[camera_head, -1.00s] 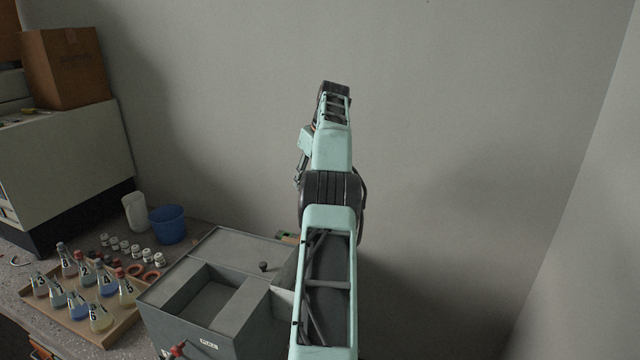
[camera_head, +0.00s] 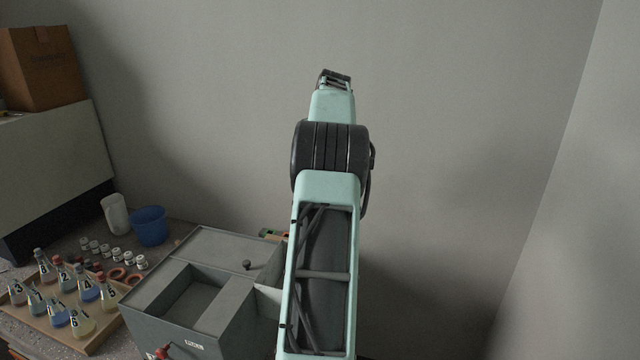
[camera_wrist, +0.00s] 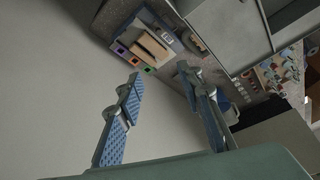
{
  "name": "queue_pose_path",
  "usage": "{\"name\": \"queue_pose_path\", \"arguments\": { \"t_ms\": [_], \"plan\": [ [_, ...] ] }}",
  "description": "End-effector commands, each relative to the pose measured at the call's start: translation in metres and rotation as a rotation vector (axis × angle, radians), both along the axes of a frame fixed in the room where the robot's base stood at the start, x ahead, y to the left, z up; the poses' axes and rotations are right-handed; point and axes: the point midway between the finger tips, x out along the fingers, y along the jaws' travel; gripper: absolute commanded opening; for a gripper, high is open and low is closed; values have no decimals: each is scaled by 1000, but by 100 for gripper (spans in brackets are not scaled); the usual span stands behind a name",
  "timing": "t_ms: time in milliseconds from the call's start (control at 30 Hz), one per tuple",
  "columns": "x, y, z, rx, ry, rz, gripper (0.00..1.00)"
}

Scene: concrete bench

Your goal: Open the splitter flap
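The splitter appears to be the grey metal box (camera_head: 180,325) on the bench, left of my arm in the head view. Its top has a square recess and a panel (camera_head: 215,245) with a dark knob (camera_head: 247,265). A "PULL" label (camera_head: 194,343) and a red-tipped lever (camera_head: 163,351) sit at its front, partly cut by the frame edge. I cannot tell which part is the flap. A grey box, apparently the same one, shows at the top of the wrist view (camera_wrist: 225,30). My gripper (camera_wrist: 160,78) is open and empty, apart from it. The head view hides my gripper.
A wooden tray (camera_head: 97,338) of numbered flasks stands left of the box. White jars, a blue cup (camera_head: 149,226) and a white cup (camera_head: 115,214) stand behind. A small rack with coloured openings (camera_wrist: 140,52) shows in the wrist view. Walls close off the back and right.

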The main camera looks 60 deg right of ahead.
Motion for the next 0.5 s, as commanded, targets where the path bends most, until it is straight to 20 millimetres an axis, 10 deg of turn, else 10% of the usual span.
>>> {"name": "queue_pose_path", "arguments": {
  "t_ms": [500],
  "plan": [
    [-58,12,0,1,0,-1,34]
  ]
}}
